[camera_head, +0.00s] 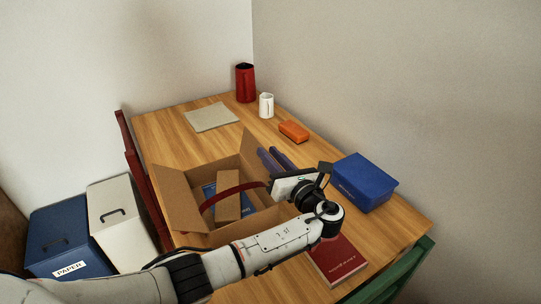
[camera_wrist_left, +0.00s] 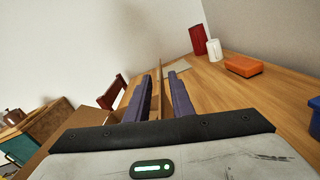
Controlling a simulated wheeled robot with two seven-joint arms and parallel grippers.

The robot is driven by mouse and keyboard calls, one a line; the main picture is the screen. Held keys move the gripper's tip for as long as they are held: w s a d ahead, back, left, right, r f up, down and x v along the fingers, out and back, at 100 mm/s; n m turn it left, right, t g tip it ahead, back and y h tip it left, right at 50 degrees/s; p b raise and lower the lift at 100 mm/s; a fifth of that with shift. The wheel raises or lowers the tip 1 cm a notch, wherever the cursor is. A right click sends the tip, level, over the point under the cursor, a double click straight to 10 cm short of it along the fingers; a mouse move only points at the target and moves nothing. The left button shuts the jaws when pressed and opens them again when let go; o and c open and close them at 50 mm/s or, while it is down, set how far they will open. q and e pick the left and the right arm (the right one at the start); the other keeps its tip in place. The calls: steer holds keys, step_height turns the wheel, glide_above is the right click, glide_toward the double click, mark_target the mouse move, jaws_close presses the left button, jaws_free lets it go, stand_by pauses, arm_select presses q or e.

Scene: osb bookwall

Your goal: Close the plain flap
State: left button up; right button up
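An open cardboard box (camera_head: 191,238) stands on the table, its flaps raised or spread. A flap (camera_head: 249,147) stands up at its far right side, and another flap (camera_head: 178,199) leans out on the left. My left gripper (camera_head: 272,155) is above the box's right side, beside the standing flap. Its two purple fingers are apart. In the left wrist view, the fingers (camera_wrist_left: 159,97) frame a thin upright cardboard edge (camera_wrist_left: 157,80); I cannot tell whether they touch it. My forearm hides the box's near right part. My right gripper is not in view.
A brown carton (camera_head: 228,190), blue book (camera_head: 209,190) and red band (camera_head: 222,192) show at the box. Around it are a blue container (camera_head: 364,180), red book (camera_head: 338,261), orange block (camera_head: 293,132), white mug (camera_head: 266,106) and red canister (camera_head: 245,84).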

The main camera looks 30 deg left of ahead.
arm_select(q)
steer(key=v, duration=1)
